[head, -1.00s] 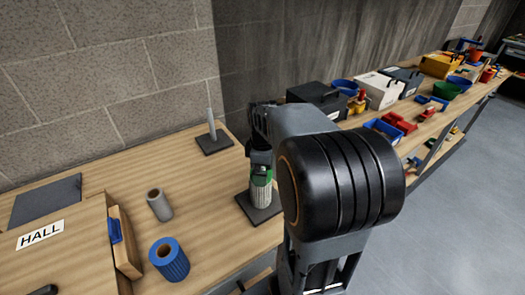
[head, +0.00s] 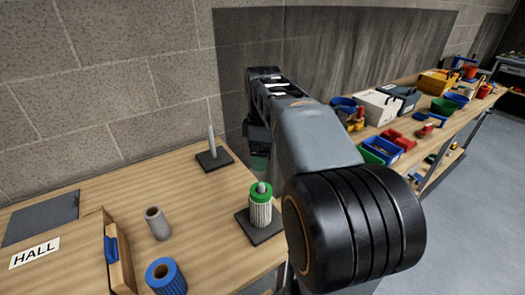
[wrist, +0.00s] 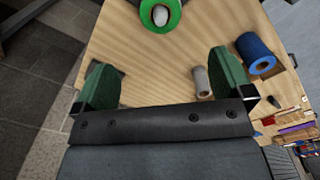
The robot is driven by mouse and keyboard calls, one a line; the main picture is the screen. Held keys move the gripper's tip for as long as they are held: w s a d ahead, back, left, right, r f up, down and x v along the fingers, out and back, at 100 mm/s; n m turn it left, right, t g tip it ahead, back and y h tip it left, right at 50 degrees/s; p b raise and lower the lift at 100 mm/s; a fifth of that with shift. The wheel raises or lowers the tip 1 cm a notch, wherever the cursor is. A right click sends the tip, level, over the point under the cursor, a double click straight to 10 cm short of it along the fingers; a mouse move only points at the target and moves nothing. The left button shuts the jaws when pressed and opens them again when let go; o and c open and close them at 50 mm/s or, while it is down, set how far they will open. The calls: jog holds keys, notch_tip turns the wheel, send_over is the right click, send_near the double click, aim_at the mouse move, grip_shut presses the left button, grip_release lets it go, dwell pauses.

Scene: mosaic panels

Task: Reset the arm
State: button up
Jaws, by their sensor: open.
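My gripper (wrist: 164,75) is open and empty, with its two green fingers spread apart in the wrist view. In the head view my gripper (head: 258,160) is raised behind the green-topped ribbed spool, partly hidden by my arm. The ribbed spool (head: 260,212) stands upright on a peg with a dark square base (head: 248,232). Its green top (wrist: 174,18) shows beyond the fingers in the wrist view, apart from them.
An empty peg stand (head: 214,160) is at the back of the bench. A grey roll (head: 158,224), a blue roll (head: 166,276) and a box labelled HALL (head: 62,268) are at left. Bins and toolboxes (head: 376,108) line the bench at right.

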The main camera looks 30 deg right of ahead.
dwell(0.5)
jog(key=f+m, duration=0.2)
jog(key=m, duration=0.1)
jog(key=f+m+t, duration=0.1)
jog(key=m, duration=0.1)
jog(key=shift+w+f, duration=0.1)
jog(key=shift+w, duration=0.2)
jog(key=s+a+f+m+t, duration=0.1)
jog(key=s+a+f+m, duration=0.1)
jog(key=a, duration=0.4)
jog(key=s+a+f+m+t, duration=0.2)
jog(key=s+a+f, duration=0.2)
jog(key=s+a, duration=0.2)
jog(key=shift+s+f+m, duration=0.3)
jog(key=shift+f+m, duration=0.1)
